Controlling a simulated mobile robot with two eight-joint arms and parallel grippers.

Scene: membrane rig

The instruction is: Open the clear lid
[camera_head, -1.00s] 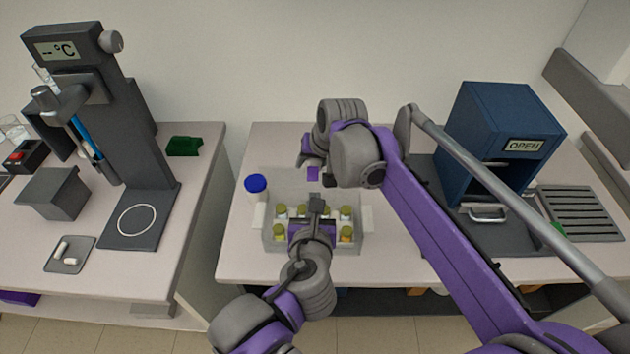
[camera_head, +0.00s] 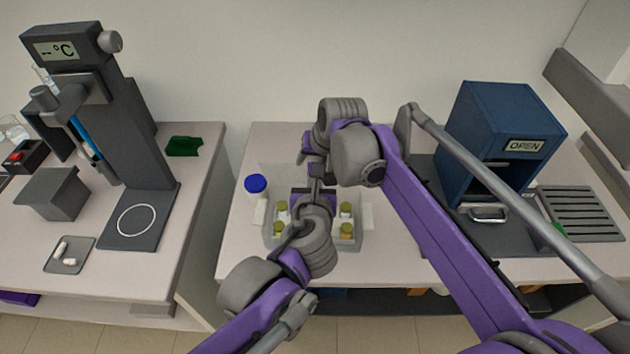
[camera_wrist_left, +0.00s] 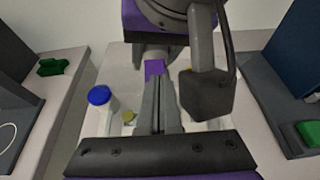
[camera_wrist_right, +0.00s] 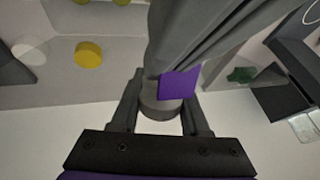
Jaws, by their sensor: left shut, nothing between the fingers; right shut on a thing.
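A pale grey bin (camera_head: 355,239) holds several bottles with yellow-green caps (camera_head: 345,228). A pale, see-through panel at the bin's back (camera_head: 283,180) looks like the clear lid; how far it is raised I cannot tell. My right gripper (camera_wrist_right: 160,108) is shut on a grey round piece with a purple tab (camera_wrist_right: 180,83) beside it; how this joins the lid is unclear. My left gripper (camera_wrist_left: 158,100) is shut and empty, its fingers reaching over the bin close to the purple tab and the right gripper.
A white bottle with a blue cap (camera_head: 256,186) stands at the bin's left. A blue box (camera_head: 500,130) marked OPEN stands to the right, beside a slatted rack (camera_head: 580,213). A heating stand (camera_head: 140,140) is on the left bench, across a gap.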

